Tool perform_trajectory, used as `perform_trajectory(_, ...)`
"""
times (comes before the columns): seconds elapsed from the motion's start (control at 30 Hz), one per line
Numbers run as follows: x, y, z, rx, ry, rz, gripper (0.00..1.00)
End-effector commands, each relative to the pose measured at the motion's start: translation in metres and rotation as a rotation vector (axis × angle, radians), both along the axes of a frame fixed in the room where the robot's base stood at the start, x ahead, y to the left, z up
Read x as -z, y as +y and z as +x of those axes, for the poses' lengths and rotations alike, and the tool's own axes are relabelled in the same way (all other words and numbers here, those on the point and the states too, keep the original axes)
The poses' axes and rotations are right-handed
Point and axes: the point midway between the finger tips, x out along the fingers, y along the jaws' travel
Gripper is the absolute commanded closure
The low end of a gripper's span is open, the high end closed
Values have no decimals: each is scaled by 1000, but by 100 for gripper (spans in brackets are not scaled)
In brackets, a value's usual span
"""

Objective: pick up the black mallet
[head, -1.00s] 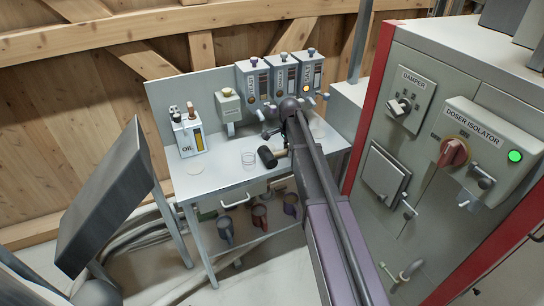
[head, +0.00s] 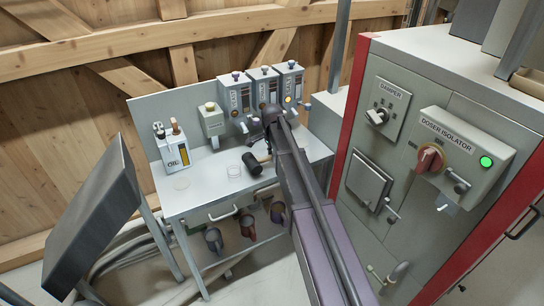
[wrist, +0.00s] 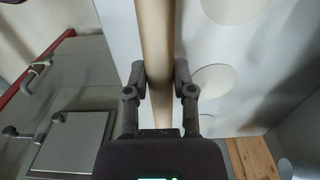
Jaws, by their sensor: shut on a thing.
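The black mallet (head: 255,164) has a dark cylindrical head and a pale wooden handle. In the head view its head shows at the right part of the bench, just left of my arm, and seems slightly above the bench top. In the wrist view the wooden handle (wrist: 154,35) runs down between my fingers. My gripper (wrist: 161,85) is shut on the handle, one finger on each side. The mallet head is not visible in the wrist view. In the head view my arm hides most of the gripper.
The grey bench (head: 207,192) carries a clear round dish (head: 234,172), an oil can (head: 172,151) and a pale disc (head: 182,183). Dispenser boxes (head: 265,91) stand at its back. A red-edged cabinet (head: 437,92) stands close on the right.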

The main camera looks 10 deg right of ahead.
Motion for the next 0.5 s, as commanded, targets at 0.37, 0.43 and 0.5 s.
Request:
perform_trajectory(0.37, -15, 4, -67, 0, 0, 1, 100)
perform_trajectory(0.43, -16, 5, -83, 0, 0, 1, 100)
perform_trajectory(0.5, -18, 6, -97, 0, 0, 1, 100)
